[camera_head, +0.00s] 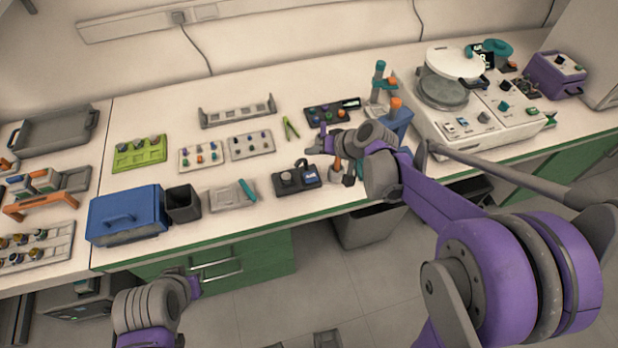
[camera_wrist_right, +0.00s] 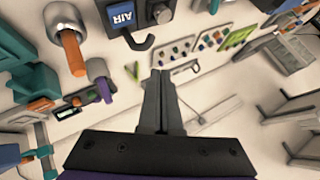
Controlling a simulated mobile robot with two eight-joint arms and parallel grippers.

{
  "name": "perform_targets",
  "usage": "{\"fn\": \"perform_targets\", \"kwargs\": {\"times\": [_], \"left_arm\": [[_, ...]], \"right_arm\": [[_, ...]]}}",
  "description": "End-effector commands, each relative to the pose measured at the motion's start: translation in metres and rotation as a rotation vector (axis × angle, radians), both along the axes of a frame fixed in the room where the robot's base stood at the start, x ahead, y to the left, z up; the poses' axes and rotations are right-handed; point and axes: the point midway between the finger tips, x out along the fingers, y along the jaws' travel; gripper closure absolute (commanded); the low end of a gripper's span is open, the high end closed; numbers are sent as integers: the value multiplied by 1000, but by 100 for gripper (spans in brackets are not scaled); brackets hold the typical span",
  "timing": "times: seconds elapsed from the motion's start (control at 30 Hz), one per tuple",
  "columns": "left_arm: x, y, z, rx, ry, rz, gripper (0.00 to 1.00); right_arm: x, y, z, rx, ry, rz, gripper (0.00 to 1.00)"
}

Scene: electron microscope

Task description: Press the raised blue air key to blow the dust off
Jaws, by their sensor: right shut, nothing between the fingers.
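The blue air key (camera_wrist_right: 122,16), with white AIR lettering upside down, shows at the top of the right wrist view. In the head view the blue key (camera_head: 310,175) sits at the right of a small dark unit (camera_head: 282,187) near the bench's front edge. My right gripper (camera_head: 314,146) is above the bench, behind the unit in the picture. In the wrist view my right gripper's fingers (camera_wrist_right: 157,75) are together and empty, apart from the key. My left arm's end (camera_head: 190,285) is low, in front of the bench; its fingers are not clear.
A grey tray with a teal tool (camera_head: 232,196) lies left of the unit. The white microscope (camera_head: 470,120) stands at the right.

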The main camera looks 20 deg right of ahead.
Motion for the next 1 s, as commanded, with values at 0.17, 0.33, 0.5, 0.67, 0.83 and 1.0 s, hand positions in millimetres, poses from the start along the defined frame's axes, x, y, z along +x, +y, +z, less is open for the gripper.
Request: {"fn": "perform_targets", "kwargs": {"times": [0.17, 0.33, 0.5, 0.67, 0.83, 1.0], "left_arm": [[0, 0, 0, 0, 0, 0, 100], [0, 0, 0, 0, 0, 0, 100], [-1, 0, -5, 0, 3, 0, 100], [-5, 0, -16, 0, 9, 0, 100], [-9, 0, -34, 0, 17, 0, 100], [-12, 0, -53, 0, 24, 0, 100]], "right_arm": [[0, 0, 0, 0, 0, 0, 100], [0, 0, 0, 0, 0, 0, 100], [0, 0, -6, 0, 1, 1, 100], [-1, 0, -21, 0, 2, -1, 100], [-1, 0, -44, 0, 2, -1, 100], [-1, 0, -69, -1, 1, 0, 100]]}}
